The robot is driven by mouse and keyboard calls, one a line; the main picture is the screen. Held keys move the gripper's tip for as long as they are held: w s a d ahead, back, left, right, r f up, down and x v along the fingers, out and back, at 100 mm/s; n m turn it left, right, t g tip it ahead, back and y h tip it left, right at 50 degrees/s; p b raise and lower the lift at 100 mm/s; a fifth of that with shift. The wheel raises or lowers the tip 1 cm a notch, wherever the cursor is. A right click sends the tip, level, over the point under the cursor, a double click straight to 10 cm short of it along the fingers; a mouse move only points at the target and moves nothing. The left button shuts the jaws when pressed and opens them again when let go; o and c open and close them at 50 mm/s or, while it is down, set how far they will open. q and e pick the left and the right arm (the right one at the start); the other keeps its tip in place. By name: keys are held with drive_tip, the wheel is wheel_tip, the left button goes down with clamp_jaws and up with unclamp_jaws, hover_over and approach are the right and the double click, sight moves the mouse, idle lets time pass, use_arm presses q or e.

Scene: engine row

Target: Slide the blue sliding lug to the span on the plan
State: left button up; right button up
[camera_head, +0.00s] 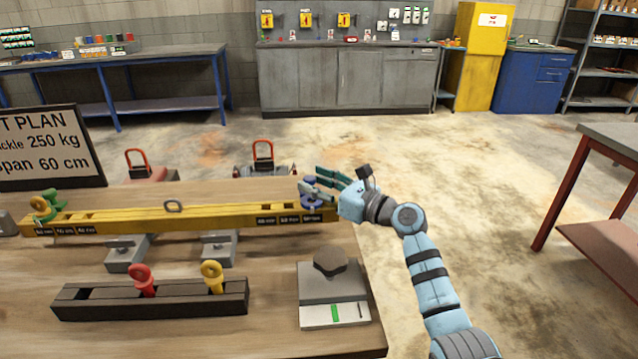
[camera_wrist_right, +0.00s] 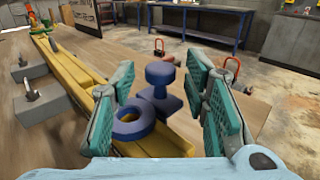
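The blue sliding lug (camera_wrist_right: 160,73) has an upright knob and a blue ring (camera_wrist_right: 138,124). It sits at the right end of the yellow beam (camera_head: 200,217), near several small black labels too small to read surely. In the head view the lug (camera_head: 309,203) is partly covered by my right gripper (camera_head: 318,182). In the right wrist view my gripper (camera_wrist_right: 166,98) is open, its teal pads on either side of the lug's knob, with gaps visible. The plan board (camera_head: 45,147) shows "250 kg" and "span 60 cm". My left gripper is not in view.
A green lug (camera_head: 50,207) with a yellow ring sits at the beam's left end. A dark rack (camera_head: 190,300) holds red and yellow shackles. A grey block with a dark knob (camera_head: 331,262) stands at front right. Red-handled weights (camera_head: 263,155) stand behind the table.

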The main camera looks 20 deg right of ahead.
drive_tip(key=v, duration=1.2)
